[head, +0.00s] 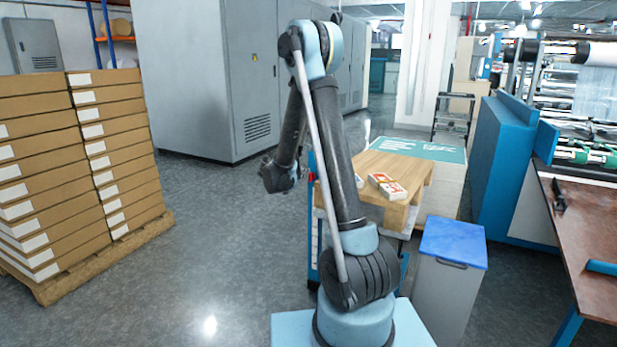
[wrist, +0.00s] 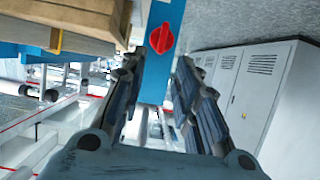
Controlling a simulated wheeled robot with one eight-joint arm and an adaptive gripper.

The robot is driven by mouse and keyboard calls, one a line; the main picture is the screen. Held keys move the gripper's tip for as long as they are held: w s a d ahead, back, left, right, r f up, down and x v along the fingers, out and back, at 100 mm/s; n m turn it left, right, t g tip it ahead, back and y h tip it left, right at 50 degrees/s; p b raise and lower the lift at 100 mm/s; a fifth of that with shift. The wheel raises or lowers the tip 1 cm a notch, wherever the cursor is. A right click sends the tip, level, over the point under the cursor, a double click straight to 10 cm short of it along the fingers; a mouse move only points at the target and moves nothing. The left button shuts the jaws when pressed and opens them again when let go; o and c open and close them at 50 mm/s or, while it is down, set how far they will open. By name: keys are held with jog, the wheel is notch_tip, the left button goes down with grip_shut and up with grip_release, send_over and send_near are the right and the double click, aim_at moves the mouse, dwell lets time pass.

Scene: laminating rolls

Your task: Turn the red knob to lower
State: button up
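The red knob (wrist: 161,38) is in the upper middle of the wrist view, on the face of a blue post (wrist: 153,85). It has a raised grip bar that stands near upright in the picture, slightly tilted. My gripper (wrist: 160,68) is open, its two dark fingers apart with nothing between them. The knob shows just beyond the fingertips, and I see no contact. In the head view my gripper (head: 279,178) hangs left of the blue post (head: 313,215).
A wooden-topped stack (head: 405,180) with small packs stands behind my arm. A grey bin (head: 445,290) with a blue lid is to its right. Stacked cartons (head: 80,160) stand on a pallet at left. Grey cabinets (head: 215,80) stand behind. The floor left of my arm is clear.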

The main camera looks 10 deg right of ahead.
aim_at(311, 176)
jog(key=x, duration=0.8)
grip_shut()
